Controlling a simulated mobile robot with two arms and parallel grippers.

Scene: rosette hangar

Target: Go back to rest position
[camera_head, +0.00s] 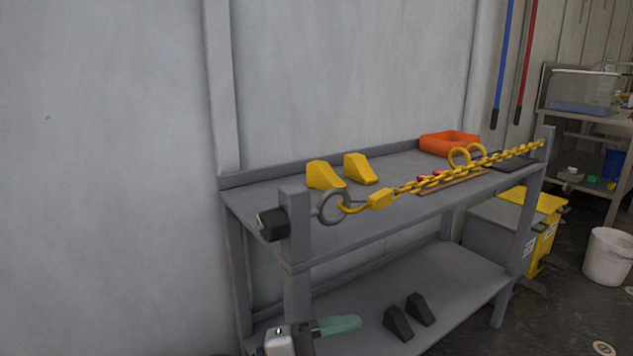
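A grey two-level workbench (258,192) stands against the wall in front of me. A yellow chain (470,170) is strung along its front between two posts, with a hook and a grey ring (331,207) at the left post. Two yellow wedge blocks (324,176) (360,169) sit on the top.
An orange tray (449,143) stands at the back right of the top. A yellow-lidded bin (546,233) and white bucket (608,257) stand right.

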